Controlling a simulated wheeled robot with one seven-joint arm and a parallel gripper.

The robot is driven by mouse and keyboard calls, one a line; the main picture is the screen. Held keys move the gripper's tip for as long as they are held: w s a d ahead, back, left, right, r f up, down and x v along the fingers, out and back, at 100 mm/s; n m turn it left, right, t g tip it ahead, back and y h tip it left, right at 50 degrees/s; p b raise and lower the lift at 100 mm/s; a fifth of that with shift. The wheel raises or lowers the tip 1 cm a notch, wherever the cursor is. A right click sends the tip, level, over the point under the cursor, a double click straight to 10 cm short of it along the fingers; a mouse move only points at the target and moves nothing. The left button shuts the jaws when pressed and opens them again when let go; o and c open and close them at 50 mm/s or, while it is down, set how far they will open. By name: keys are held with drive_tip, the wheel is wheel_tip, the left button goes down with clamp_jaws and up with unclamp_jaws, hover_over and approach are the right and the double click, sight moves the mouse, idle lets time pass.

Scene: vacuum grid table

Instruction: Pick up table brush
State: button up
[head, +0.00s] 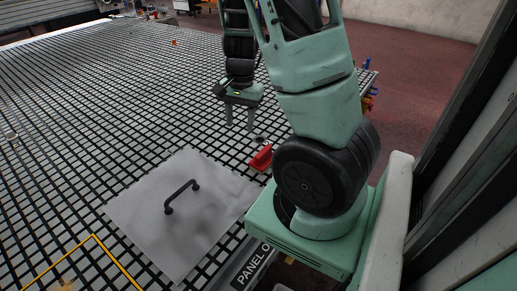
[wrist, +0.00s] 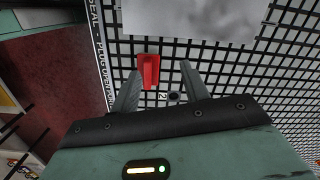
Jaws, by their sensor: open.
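A small red object, which looks like the table brush (head: 261,158), lies on the black grid table near its right edge. It is partly hidden by my arm in the head view, and its bristles cannot be made out. In the wrist view the brush (wrist: 149,71) shows between the fingers, close to the left one. My gripper (head: 240,126) is open and empty, pointing down above and beyond the brush. In the wrist view the gripper (wrist: 160,72) spans wider than the brush, and they appear apart.
A grey panel with a black handle (head: 182,197) lies just left of the brush; the panel (wrist: 190,18) also shows in the wrist view. A small round dark fitting (wrist: 174,97) sits near the right finger. The grid table (head: 90,120) is mostly clear to the left.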

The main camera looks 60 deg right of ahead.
drive_tip(key=s+d+m+h, duration=0.1)
drive_tip(key=s+d+m, duration=0.3)
drive_tip(key=d, duration=0.4)
drive_tip(key=b, duration=0.2)
hover_over(263, 150)
drive_tip(key=f, duration=1)
drive_tip(key=shift+s+f, duration=0.25)
drive_tip(key=shift+s, duration=0.15)
drive_tip(key=shift+w+a+f+b, duration=0.1)
drive_tip(key=shift+w+f+b, duration=0.05)
drive_tip(key=shift+f, duration=1.45)
drive_tip(key=shift+w+f+b, duration=0.15)
drive_tip(key=shift+f, duration=1.4)
clamp_jaws()
